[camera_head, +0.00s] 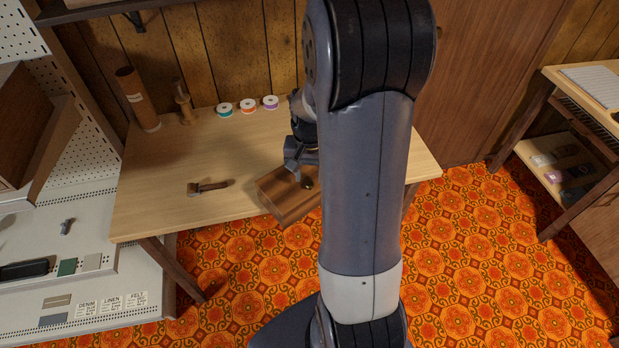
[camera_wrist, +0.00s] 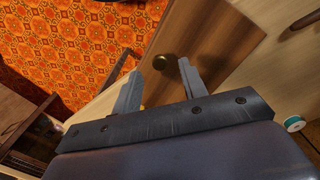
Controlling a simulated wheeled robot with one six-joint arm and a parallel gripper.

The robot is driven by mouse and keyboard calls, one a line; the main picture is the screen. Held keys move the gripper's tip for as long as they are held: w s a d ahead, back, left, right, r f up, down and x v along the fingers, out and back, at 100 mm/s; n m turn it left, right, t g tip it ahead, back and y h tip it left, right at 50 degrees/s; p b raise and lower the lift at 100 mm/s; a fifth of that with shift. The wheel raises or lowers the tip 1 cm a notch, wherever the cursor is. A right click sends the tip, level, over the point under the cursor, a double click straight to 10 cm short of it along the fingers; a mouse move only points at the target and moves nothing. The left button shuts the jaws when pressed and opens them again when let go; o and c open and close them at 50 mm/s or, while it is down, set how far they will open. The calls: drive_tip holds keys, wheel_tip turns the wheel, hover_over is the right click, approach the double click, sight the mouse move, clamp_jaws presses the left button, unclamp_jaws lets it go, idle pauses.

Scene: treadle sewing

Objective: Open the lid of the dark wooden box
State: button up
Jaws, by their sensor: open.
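The dark wooden box (camera_head: 285,204) sits at the front edge of the light wooden table, partly hidden behind my arm. In the head view, my gripper (camera_head: 298,165) is just over the box.
A small wooden-handled tool (camera_head: 208,187) lies left of the box on the table (camera_head: 165,217). Three thread spools (camera_head: 248,105), a brown cylinder (camera_head: 138,98) and a wooden spindle (camera_head: 184,102) stand at the back. The tabletop between them is clear.

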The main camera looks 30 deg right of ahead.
drive_tip(key=shift+f, duration=1.2)
drive_tip(key=shift+c, duration=0.5)
clamp_jaws()
